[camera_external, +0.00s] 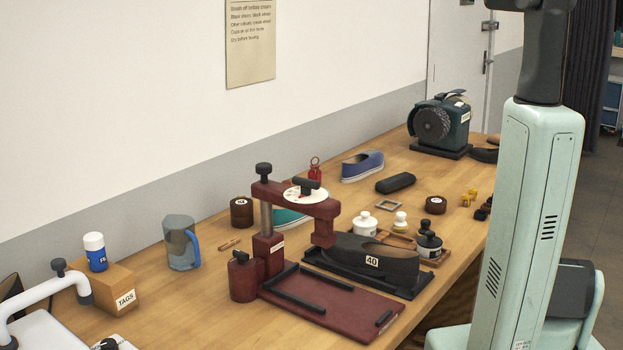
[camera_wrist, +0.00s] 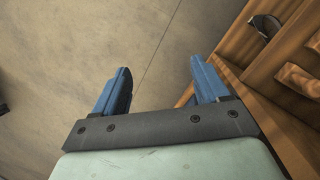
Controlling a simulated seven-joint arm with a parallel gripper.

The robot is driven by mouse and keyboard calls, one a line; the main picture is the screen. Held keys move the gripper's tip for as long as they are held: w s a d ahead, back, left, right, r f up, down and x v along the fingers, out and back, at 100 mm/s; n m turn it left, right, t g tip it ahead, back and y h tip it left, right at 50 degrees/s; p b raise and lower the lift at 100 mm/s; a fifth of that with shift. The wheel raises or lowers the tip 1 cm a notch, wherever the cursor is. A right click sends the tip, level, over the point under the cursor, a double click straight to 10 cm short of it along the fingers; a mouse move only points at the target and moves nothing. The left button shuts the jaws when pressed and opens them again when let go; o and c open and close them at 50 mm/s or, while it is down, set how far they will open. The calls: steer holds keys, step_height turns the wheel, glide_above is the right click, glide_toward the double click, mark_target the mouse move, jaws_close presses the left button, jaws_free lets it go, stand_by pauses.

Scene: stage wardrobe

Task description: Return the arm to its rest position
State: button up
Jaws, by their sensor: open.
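My gripper (camera_wrist: 162,82) shows in the wrist view with its two blue fingers spread apart and nothing between them. Below it is bare grey floor (camera_wrist: 110,40), with a wooden edge at the right. In the external view my arm stands at the right, in front of the wooden bench (camera_external: 205,280). Its upper part runs out of the top of the picture, and my gripper is not visible there.
The bench holds a dark red press (camera_external: 330,305), a black shoe marked 40 (camera_external: 345,258), a grinder (camera_external: 440,123), a mug (camera_external: 181,247), a tags box (camera_external: 112,290), bottles and shoes. A wall stands behind. The floor under my gripper is clear.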

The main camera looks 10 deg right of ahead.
steer(key=s+a+f+g, duration=0.1)
steer(key=s+a+f, duration=0.3)
steer(key=s+a, duration=0.4)
steer(key=s+a+f+n+g+y, duration=0.1)
steer(key=s+a+f, duration=0.2)
steer(key=s+a, duration=0.5)
steer(key=s+a+f+g, duration=0.1)
steer(key=s+a+f, duration=0.3)
steer(key=s+a, duration=0.4)
steer(key=shift+s+f+n, duration=0.35)
steer(key=shift+n, duration=0.05)
steer(key=shift+a, duration=0.1)
